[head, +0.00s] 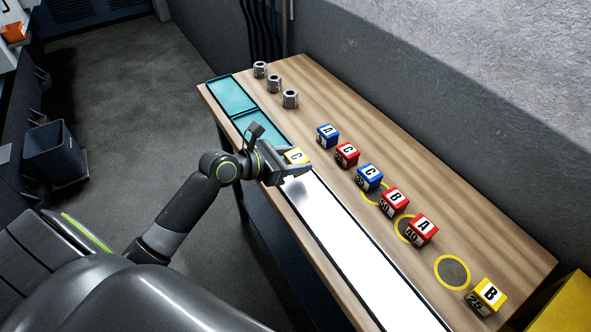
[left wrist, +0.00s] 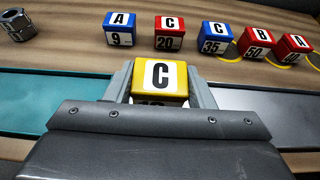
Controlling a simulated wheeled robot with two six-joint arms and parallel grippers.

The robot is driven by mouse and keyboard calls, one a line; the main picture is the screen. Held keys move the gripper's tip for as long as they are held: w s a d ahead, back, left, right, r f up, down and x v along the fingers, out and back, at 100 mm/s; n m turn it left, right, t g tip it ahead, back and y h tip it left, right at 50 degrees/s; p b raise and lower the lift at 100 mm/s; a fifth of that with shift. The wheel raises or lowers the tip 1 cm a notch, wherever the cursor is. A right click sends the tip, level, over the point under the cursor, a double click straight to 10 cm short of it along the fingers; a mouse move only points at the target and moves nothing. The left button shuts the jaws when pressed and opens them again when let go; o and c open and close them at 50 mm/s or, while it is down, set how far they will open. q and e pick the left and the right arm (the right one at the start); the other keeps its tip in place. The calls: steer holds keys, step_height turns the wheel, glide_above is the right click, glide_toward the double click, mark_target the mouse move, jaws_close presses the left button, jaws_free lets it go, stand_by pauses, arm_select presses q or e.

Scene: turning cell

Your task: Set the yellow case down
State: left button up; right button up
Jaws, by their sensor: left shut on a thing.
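The yellow case (head: 296,156) has a white top marked with a black C. My left gripper (head: 285,162) is shut on it, near where the teal tray meets the white strip. In the left wrist view the yellow case (left wrist: 160,80) sits between the two fingers (left wrist: 160,88), and its lower front is partly hidden by the gripper. I cannot tell whether its underside touches the surface below. My right gripper is not in view.
A row of blue and red cases (head: 369,177) stands along the wooden bench (head: 400,130), with another yellow case (head: 486,296) marked B at the near end. Yellow rings (head: 452,272) mark the bench. Metal nuts (head: 290,98) stand at the far end. The white strip (head: 365,255) is clear.

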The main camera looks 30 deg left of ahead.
arm_select(q)
steer(key=shift+f, duration=1.8)
steer(key=shift+f, duration=0.15)
steer(key=o, duration=1.1)
steer(key=shift+s+a+r, duration=0.15)
steer(key=shift+s+r, duration=0.1)
steer(key=v, duration=1.1)
steer(key=shift+s+r, duration=0.15)
steer(key=shift+a, duration=0.1)
